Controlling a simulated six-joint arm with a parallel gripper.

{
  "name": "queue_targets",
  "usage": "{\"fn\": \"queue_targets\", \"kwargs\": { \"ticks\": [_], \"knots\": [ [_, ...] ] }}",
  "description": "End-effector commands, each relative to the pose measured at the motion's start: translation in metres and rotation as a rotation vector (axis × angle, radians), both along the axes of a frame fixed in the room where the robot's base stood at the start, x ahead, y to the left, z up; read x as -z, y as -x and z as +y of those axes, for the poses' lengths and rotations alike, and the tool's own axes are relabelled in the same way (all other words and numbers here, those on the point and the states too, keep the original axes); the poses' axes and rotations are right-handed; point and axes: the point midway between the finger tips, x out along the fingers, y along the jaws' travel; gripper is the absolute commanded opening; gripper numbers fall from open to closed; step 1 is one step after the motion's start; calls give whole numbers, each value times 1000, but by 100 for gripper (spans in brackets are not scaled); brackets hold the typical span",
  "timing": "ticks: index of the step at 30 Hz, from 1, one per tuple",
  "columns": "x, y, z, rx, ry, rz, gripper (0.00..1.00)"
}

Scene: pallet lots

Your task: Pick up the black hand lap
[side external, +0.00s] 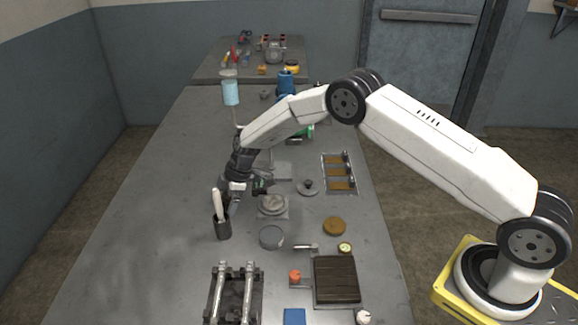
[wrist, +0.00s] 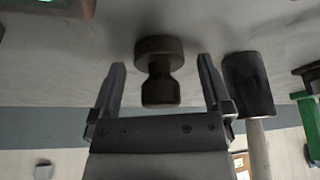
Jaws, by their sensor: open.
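The black hand lap (wrist: 160,50), a dark disc with a narrower neck and knob, shows in the wrist view at top middle. My gripper (wrist: 161,64) is open, with one finger on each side of the lap and gaps between fingers and lap. Whether the lap is fully at fingertip depth is hard to tell. In the side view my gripper (side external: 237,197) is low over the left-middle of the bench, and I cannot pick out the black lap there; the gripper seems to hide it.
A grey knobbed disc (side external: 307,187), a block with a round top (side external: 272,206) and a grey round tin (side external: 271,237) lie right. The bench's left side is clear.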

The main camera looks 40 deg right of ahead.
Motion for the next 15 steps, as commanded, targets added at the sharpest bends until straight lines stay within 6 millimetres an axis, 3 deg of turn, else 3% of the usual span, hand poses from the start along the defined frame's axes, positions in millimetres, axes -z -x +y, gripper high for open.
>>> {"fn": "queue_targets", "kwargs": {
  "ticks": [5,12,14,15],
  "knots": [
    [0,0,0,0,0,0,97],
    [0,0,0,0,0,0,21],
    [0,0,0,0,0,0,2],
    [0,0,0,0,0,0,0]
  ]
}}
